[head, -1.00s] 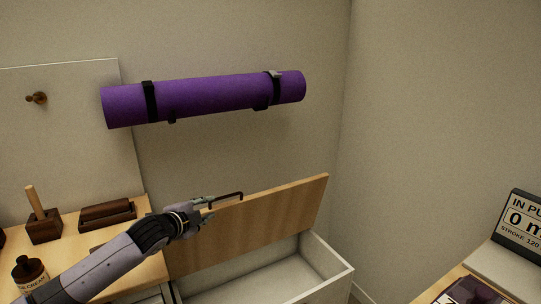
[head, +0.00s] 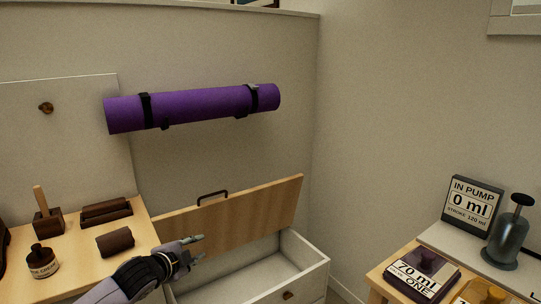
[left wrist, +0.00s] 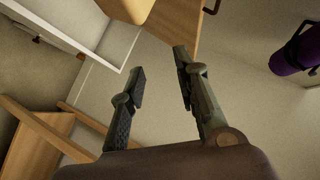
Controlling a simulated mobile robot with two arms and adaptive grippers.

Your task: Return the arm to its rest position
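My left gripper (head: 193,250) is in front of the raised wooden lid in the head view, below its dark handle and apart from it. In the left wrist view its two fingers (left wrist: 160,65) are spread with nothing between them. The wooden lid (head: 255,215) stands tilted up, with the dark handle (head: 212,194) on its upper edge. The pale chest (head: 318,272) below it is open, and the part of its inside that shows looks empty. My right gripper is not in view.
A wooden worktop at left holds a dark bottle (head: 43,262), a brown roll (head: 115,242) and dark wooden blocks. A purple mat (head: 195,108) hangs on the wall. At right stand a pump (head: 508,235), a sign (head: 472,204) and a dark box (head: 422,275).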

